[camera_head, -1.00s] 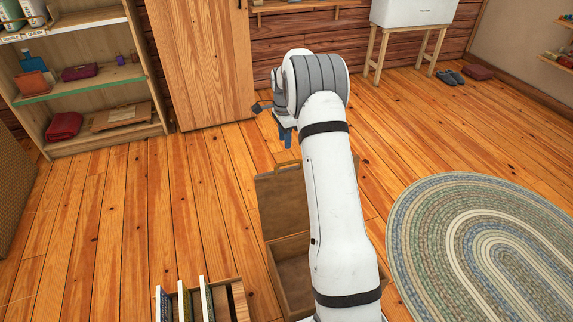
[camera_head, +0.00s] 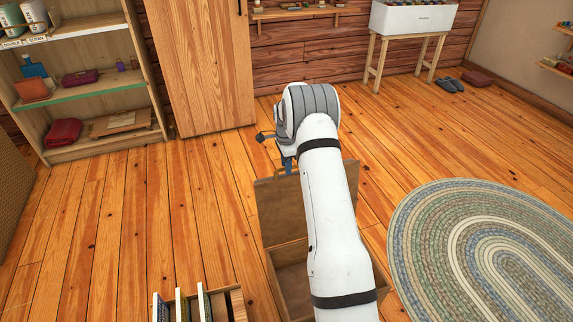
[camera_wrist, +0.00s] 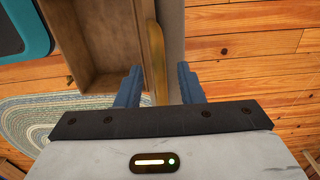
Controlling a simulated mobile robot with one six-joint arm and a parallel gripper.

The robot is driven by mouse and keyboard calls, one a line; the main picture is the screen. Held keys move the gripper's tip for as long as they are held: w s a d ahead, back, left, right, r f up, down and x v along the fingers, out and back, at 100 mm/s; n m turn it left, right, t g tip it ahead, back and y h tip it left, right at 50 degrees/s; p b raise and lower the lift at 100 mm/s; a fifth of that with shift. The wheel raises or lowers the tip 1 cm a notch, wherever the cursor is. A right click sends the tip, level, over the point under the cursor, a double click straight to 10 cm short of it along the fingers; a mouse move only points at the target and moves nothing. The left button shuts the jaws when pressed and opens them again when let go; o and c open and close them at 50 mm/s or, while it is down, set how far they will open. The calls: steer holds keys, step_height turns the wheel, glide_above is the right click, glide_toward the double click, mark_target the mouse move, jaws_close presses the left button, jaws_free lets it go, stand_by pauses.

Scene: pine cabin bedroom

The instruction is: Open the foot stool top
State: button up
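The foot stool is a brown wooden box (camera_head: 291,285) on the floor, partly hidden behind my arm. Its top (camera_head: 280,212) is raised from the box, so the hollow inside shows. In the wrist view the open box (camera_wrist: 97,45) is at upper left, and the top's yellowish edge (camera_wrist: 158,62) runs between my fingers. My gripper (camera_head: 287,166) is at the far edge of the top. In the wrist view my gripper (camera_wrist: 158,85) is open, with its blue fingers apart on either side of that edge. I see no firm grip.
An oval braided rug (camera_head: 490,250) lies to the right. A box of upright books (camera_head: 198,303) is at the front left. Shelves (camera_head: 90,90) and a wooden cabinet (camera_head: 203,65) stand at the back.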

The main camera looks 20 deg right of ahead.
jaws_close()
stand_by(0.4)
